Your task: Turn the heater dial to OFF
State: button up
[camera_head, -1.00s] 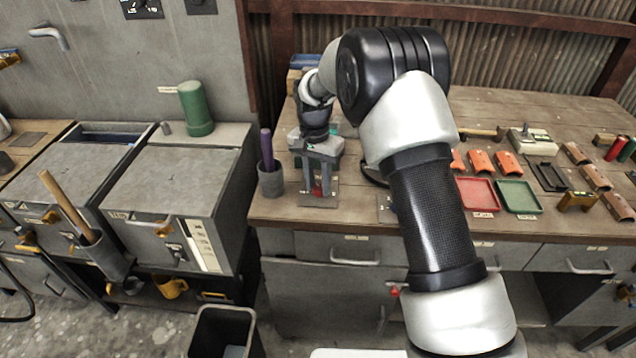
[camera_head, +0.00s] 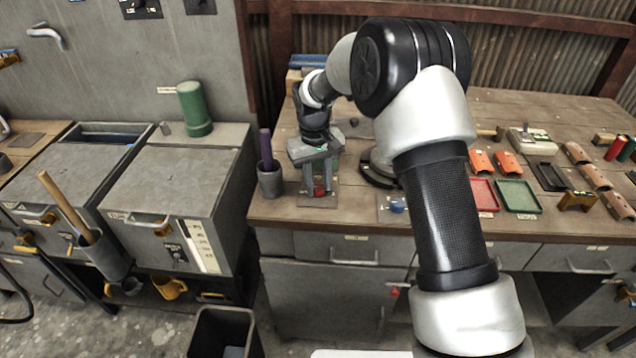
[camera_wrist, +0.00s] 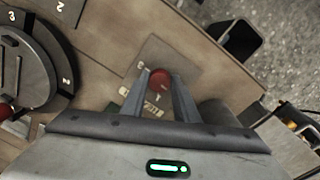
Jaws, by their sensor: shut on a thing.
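A round red dial (camera_head: 319,192) sits on a small flat plate (camera_head: 304,200) near the bench's front left edge. My gripper (camera_head: 319,188) points down over it and is shut on the red dial, one finger on each side. In the wrist view the red dial (camera_wrist: 158,80) shows between the two fingertips (camera_wrist: 161,85). The plate (camera_wrist: 185,62) carries small marks, too small to read, so I cannot tell the dial's setting. The fingers hide part of the plate and its label.
A grey cup (camera_head: 271,183) with a purple handle stands close left of my gripper. A blue knob (camera_head: 398,206) on another plate is to the right. A round dark numbered dial (camera_wrist: 28,65) is at the wrist view's left. Red and green trays (camera_head: 518,196) lie farther right.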

aim_at(315, 189)
jog(key=shift+n, duration=0.6)
jog(key=shift+r, duration=0.1)
jog(key=o, duration=1.1)
jog(key=shift+c, duration=0.2)
notch_tip(315, 189, up, 17)
jog(key=shift+s+a+r+p, duration=0.15)
jog(key=shift+s+a+p, duration=0.1)
jog(key=shift+a+p, duration=0.15)
